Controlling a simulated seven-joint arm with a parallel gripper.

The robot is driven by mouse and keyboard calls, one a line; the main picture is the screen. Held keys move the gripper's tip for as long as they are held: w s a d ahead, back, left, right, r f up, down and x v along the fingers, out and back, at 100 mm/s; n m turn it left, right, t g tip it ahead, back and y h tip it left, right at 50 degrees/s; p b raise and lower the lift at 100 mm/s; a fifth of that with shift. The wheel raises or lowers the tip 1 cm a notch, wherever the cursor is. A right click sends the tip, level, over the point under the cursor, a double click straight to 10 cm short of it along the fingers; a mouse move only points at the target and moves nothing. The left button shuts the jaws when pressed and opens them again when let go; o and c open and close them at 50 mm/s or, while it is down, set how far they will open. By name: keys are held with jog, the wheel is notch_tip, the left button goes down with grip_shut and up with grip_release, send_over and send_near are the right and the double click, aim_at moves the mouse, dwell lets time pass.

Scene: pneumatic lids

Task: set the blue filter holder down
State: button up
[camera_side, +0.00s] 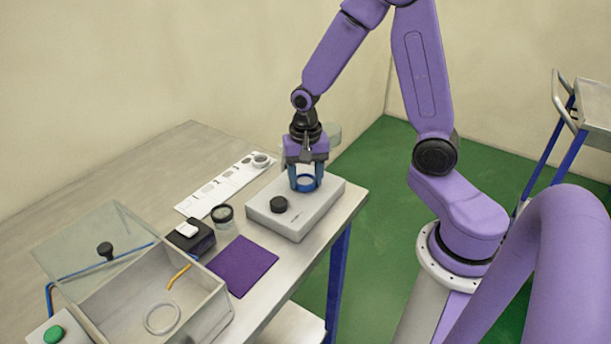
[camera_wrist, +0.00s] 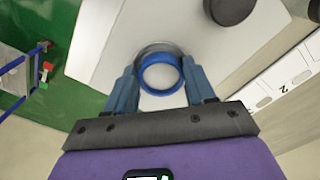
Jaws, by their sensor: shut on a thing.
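The blue filter holder (camera_wrist: 145,80) is a ring with an open middle. My gripper (camera_wrist: 160,84) is shut on it, one blue finger on each side. In the side view the holder (camera_side: 305,187) is between the fingertips of my gripper (camera_side: 306,182), low over the pale grey block (camera_side: 328,207). In the wrist view a round metal-edged seat shows just behind the ring, slightly offset from it. I cannot tell whether the ring touches the block.
A black knob (camera_side: 279,204) is on the block. A clear jar with a dark rim (camera_side: 222,214), a black box (camera_side: 191,237), a purple mat (camera_side: 242,265) and an open lidded bin (camera_side: 205,306) stand nearby. A white numbered strip (camera_side: 212,190) lies behind.

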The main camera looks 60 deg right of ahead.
aim_at(305, 183)
jog(key=shift+f, duration=0.1)
jog(key=o, duration=1)
notch_tip(305, 183, up, 11)
jog(key=s+a+n, duration=0.2)
jog(key=s+n, duration=0.4)
jog(key=n, duration=0.1)
jog(key=s+a+n, duration=0.3)
jog(key=s+n, duration=0.4)
jog(key=s+a+f+n, duration=0.1)
jog(key=s+a+n, duration=0.2)
jog(key=s+n, duration=0.4)
jog(key=shift+s+n, duration=0.15)
jog(key=shift+n, duration=0.15)
